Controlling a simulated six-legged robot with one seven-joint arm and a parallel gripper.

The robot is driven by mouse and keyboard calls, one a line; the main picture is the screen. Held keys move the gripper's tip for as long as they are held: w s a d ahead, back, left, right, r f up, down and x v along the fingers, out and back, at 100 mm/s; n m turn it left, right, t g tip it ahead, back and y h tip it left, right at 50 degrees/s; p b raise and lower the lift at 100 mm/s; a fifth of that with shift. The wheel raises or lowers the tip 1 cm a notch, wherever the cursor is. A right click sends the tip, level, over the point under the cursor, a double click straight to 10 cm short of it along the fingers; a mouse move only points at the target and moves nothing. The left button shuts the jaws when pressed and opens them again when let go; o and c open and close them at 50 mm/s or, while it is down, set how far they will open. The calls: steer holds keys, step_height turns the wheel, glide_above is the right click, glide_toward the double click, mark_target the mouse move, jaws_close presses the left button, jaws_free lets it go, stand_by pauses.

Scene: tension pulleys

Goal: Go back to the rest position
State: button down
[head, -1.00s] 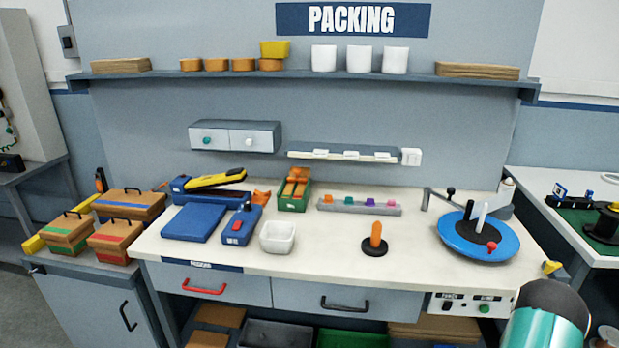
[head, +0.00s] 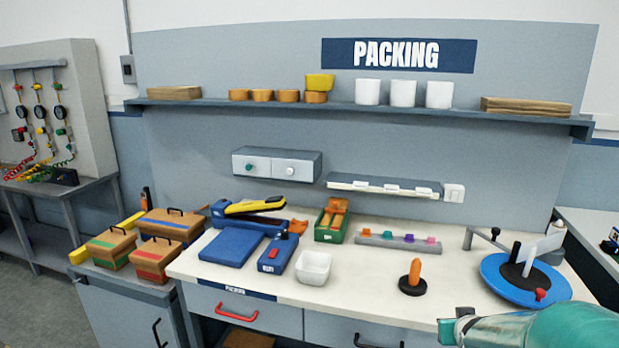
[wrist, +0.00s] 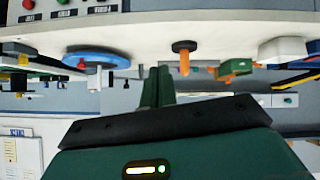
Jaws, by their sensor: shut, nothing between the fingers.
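My gripper (head: 452,326) shows at the lower right of the head view, at the end of my teal arm, in front of the bench's front edge. In the wrist view its two green fingers (wrist: 158,87) stand together, shut and empty. The wrist picture is upside down. The orange peg on a black base (wrist: 184,58) and the blue turntable (wrist: 95,56) appear beyond the fingers, apart from them.
The packing bench (head: 365,290) carries a white bowl (head: 314,267), a blue turntable (head: 500,283) and an orange peg (head: 415,272). Lidded boxes (head: 153,258) stand on a cabinet at left. A pulley board (head: 60,110) stands at far left. Floor shows at lower left.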

steer(key=s+a+r+g+y, duration=0.1)
steer(key=s+a+r, duration=0.2)
steer(key=s+a, duration=0.3)
steer(key=s+a+r+n+g+y, duration=0.1)
steer(key=s+a+r, duration=0.2)
steer(key=s+a, duration=0.2)
steer(key=s+a+r+g+y, duration=0.1)
steer(key=s+a+r, duration=0.3)
steer(key=s, duration=0.7)
steer(key=a+g, duration=0.1)
steer(key=a, duration=0.1)
steer(key=shift+a, duration=0.35)
steer(key=shift+d, duration=0.15)
